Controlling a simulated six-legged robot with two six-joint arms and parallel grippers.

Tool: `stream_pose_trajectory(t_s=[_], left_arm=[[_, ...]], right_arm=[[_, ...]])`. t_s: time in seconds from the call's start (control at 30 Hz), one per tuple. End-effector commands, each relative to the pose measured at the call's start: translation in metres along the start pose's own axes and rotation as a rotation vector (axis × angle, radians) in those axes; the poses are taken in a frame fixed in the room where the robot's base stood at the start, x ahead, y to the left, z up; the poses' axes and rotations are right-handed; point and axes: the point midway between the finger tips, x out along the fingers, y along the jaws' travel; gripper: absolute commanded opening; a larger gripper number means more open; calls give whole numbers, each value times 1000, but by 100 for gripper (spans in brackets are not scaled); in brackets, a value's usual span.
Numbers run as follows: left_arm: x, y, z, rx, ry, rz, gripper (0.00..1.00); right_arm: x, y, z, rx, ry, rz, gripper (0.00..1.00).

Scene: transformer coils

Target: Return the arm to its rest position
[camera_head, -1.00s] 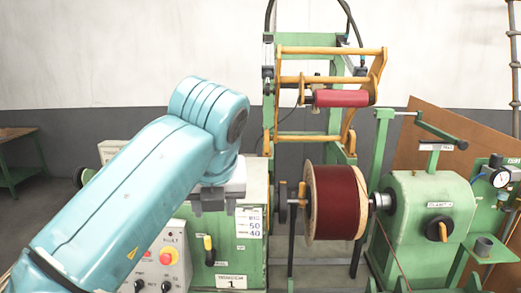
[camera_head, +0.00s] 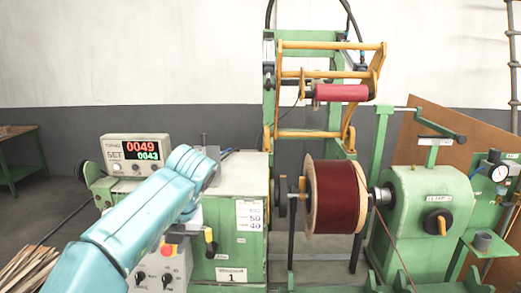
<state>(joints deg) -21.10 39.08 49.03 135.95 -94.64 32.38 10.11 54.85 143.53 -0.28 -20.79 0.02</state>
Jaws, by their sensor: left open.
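My left arm (camera_head: 130,225) comes in from the lower left, in front of the green winding machine's cabinet (camera_head: 236,185). Its gripper (camera_head: 188,226) is below the wrist, close in front of the control panel, open and with nothing seen in it. The arm partly hides the gripper, and whether it touches the panel cannot be told. My right gripper is not in view.
A counter box (camera_head: 136,153) with lit digits stands on the cabinet. The panel has a red button (camera_head: 168,249). A dark red coil (camera_head: 335,197) sits on the spindle beside the green headstock (camera_head: 432,215). Wood strips (camera_head: 30,268) lie at lower left.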

Motion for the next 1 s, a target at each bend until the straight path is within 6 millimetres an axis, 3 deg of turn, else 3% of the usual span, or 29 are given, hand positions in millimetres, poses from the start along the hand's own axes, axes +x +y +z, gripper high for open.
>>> stream_pose_trajectory(t_s=[0.03, 0.27, 0.4, 0.57, 0.67, 0.8, 1.0], left_arm=[[28, 6, -2, 15, 23, 58, 45], [132, 41, -8, 166, 55, 329, 45], [196, 61, -14, 350, 53, 483, 45], [272, 71, -27, 670, 25, 611, 45], [316, 66, -41, 921, -8, 642, 45], [369, 42, -72, 1285, -72, 610, 45], [417, -8, -136, 1748, -194, 455, 45]], right_arm=[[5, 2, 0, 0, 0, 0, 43], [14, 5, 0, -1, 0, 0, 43], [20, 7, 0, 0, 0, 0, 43], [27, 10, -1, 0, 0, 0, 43], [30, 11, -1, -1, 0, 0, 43], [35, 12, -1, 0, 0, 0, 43], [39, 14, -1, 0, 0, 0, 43]])
